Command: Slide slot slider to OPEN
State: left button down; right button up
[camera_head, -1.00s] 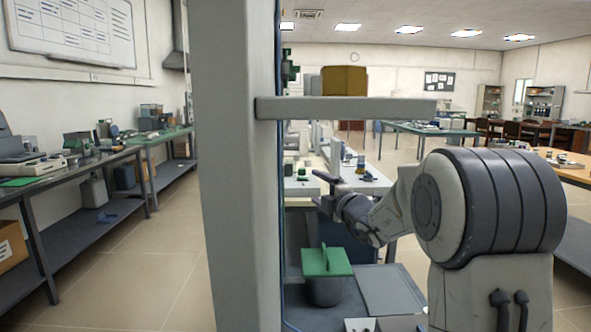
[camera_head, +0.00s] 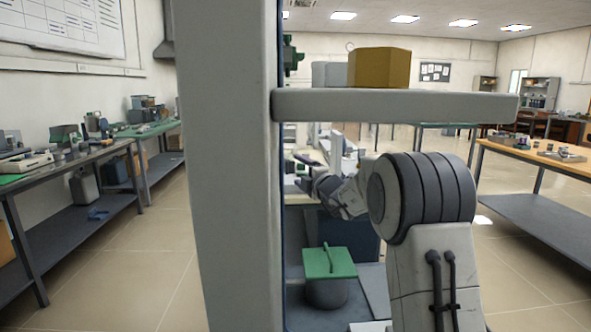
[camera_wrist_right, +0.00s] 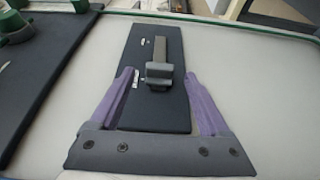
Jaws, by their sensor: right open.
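The slot slider shows in the right wrist view as a grey block-shaped knob (camera_wrist_right: 158,76) on a narrow upright grey strip (camera_wrist_right: 160,48). It is mounted on a dark panel (camera_wrist_right: 152,113) set on a pale surface. Small light labels on the panel are too small to read. My right gripper (camera_wrist_right: 158,80) is open, with its purple fingertips on either side of the knob and a gap on each side. In the head view my right gripper (camera_head: 306,166) is small, beyond my arm, and the slider cannot be made out there. My left gripper is not in view.
A pale post (camera_head: 222,170) and shelf (camera_head: 400,104) with a brown box (camera_head: 379,68) stand close in front. A green-lidded bin (camera_head: 329,263) is below. Side benches stand left (camera_head: 60,165) and right (camera_head: 540,165). Another dark panel (camera_wrist_right: 45,75) lies left of the slider panel.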

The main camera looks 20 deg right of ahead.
aim_at(290, 167)
jog(key=shift+w+a, duration=0.2)
jog(key=shift+w, duration=1)
grip_shut()
dwell(0.6)
